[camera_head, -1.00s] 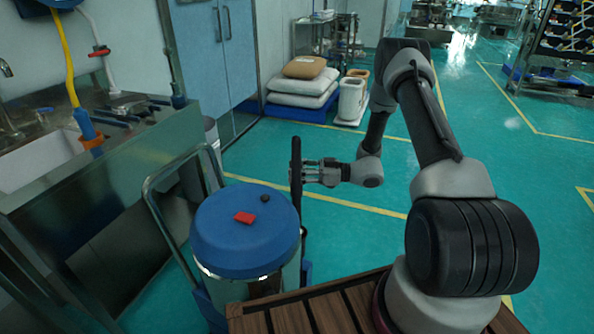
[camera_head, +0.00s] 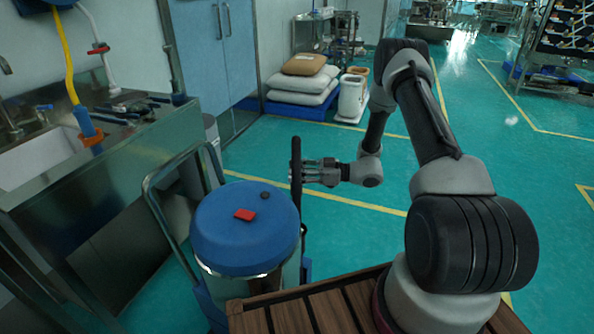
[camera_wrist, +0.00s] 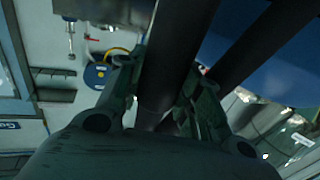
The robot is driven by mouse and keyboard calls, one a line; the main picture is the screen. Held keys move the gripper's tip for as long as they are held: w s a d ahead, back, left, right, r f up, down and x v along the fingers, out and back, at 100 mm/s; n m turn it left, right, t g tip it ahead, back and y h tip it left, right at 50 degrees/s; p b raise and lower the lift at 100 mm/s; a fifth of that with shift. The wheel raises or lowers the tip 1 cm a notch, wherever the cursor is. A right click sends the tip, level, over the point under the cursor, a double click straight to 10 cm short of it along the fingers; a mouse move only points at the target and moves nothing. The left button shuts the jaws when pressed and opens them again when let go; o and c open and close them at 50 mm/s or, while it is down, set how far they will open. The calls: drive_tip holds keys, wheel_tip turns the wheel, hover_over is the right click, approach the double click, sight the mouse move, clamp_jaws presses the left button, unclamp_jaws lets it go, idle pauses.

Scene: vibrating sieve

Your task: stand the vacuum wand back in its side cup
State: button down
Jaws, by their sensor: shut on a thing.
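The vacuum wand (camera_head: 296,158) is a dark upright tube at the right side of the vacuum. My gripper (camera_head: 303,172) is shut on its upper part from the right. The wand also runs between my fingers in the wrist view (camera_wrist: 176,60). The vacuum has a round blue lid (camera_head: 235,240) with a red latch and a metallic drum on a wheeled frame. The wand's lower end is mostly hidden behind the drum in the head view. The side cup is not clearly seen, so I cannot tell if the wand is in it.
A metal sink bench (camera_head: 95,165) with tools stands at the left. The vacuum's handle rail (camera_head: 150,200) rises beside it. A slatted wooden deck (camera_head: 300,312) is at the front. Sacks on a blue pallet (camera_head: 302,103) stand behind. Green floor right of the wand is open.

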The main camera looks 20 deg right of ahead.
drive_tip(key=shift+f, duration=0.5)
idle(1.1)
drive_tip(key=c, duration=0.9)
unclamp_jaws()
drive_tip(key=shift+d, duration=0.1)
drive_tip(key=v, duration=1.2)
